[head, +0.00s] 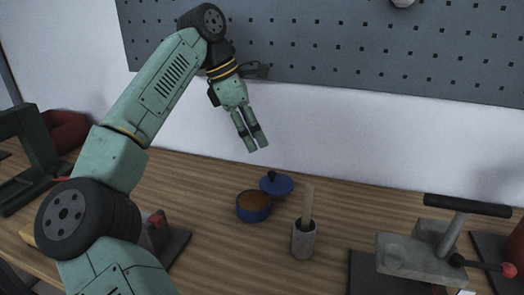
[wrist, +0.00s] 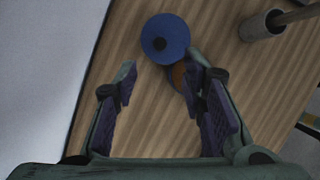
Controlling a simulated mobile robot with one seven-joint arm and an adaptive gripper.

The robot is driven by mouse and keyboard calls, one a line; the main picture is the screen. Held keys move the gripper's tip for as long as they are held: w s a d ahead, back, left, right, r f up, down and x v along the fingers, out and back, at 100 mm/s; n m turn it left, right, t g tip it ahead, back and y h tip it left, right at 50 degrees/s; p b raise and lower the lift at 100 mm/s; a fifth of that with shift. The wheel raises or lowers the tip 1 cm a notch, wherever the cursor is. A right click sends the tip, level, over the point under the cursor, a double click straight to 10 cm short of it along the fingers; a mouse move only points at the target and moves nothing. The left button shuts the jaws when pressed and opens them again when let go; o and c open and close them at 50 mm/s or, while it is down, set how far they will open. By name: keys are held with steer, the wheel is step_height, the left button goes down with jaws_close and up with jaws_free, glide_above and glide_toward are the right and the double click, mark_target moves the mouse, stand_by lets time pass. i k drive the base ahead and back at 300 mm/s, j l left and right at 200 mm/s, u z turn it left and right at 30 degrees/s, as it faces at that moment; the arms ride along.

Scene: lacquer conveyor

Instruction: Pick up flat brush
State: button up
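In the wrist view, the brush handle (wrist: 297,15) and cup (wrist: 257,27) show at the top right corner, partly cut off. My gripper (head: 257,147) is open and empty, pointing down in the air above and to the left of the brush. In the wrist view, my gripper's fingers (wrist: 163,104) are wide apart with bare wood seen between them.
A blue pot (head: 253,210) with brown contents and a blue lid (head: 276,184) sit left of the cup. A grey block with a black-handled tool (head: 420,255) stands to the right. A perforated panel (head: 330,40) hangs on the wall behind.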

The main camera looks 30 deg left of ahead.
mark_target(309, 187)
steer(key=k, duration=1)
